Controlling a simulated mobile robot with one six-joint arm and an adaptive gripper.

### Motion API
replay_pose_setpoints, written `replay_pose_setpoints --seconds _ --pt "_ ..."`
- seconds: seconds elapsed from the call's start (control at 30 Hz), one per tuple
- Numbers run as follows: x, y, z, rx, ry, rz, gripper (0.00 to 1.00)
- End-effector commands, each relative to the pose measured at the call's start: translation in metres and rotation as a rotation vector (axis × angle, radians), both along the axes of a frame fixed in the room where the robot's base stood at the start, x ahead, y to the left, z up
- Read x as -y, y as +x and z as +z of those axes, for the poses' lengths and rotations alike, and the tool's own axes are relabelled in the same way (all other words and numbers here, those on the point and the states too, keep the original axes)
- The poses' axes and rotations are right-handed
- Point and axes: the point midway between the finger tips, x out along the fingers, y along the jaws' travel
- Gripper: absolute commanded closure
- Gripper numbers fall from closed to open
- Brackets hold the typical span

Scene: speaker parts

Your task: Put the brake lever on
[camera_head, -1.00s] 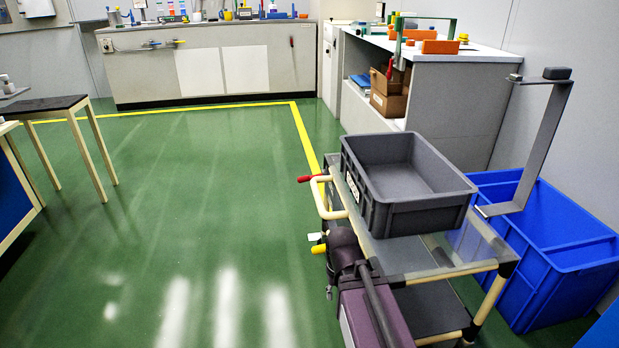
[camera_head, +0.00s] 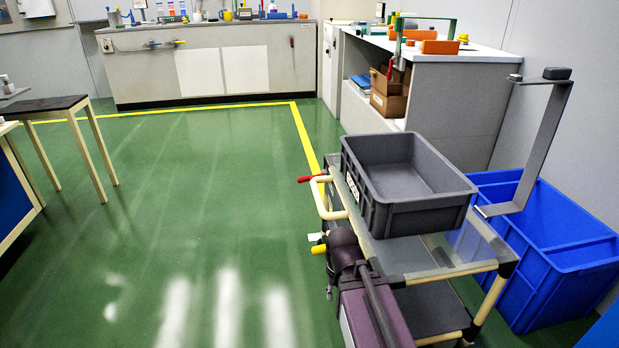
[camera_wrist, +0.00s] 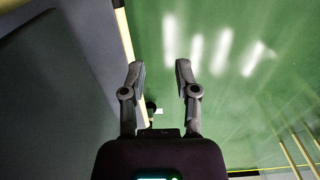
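The trolley (camera_head: 420,257) stands at the right with cream tube edges. A small red-handled lever (camera_head: 310,178) sticks out to the left at its tube handle (camera_head: 323,205). A yellow-tipped lever (camera_head: 319,249) sticks out lower down, with a small white piece above it. I cannot tell for certain which one is the brake lever. My gripper (camera_wrist: 160,76) shows in the wrist view with its two fingers apart and nothing held between them. Below the fingers are green floor and a cream edge.
A grey crate (camera_head: 388,217) sits on the trolley. A blue bin (camera_head: 560,262) stands right of it. The green floor (camera_head: 190,190) between is clear.

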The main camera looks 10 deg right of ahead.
Motion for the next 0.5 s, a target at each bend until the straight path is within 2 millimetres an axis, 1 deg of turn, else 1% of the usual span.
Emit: replay_pose_setpoints --seconds 0.1,0.17,0.2,0.23,0.27,0.37,0.5 --pt "0.000 0.000 0.000 0.000 0.000 0.000 0.60" --pt "0.000 0.000 0.000 0.000 0.000 0.000 0.78" --pt "0.000 0.000 0.001 0.000 0.000 0.000 0.90" --pt "0.000 0.000 0.002 0.000 0.000 0.000 0.99" --pt "0.000 0.000 0.003 0.000 0.000 0.000 1.00" --pt "0.000 0.000 0.008 0.000 0.000 0.000 1.00" --pt "0.000 0.000 0.024 0.000 0.000 0.000 1.00"
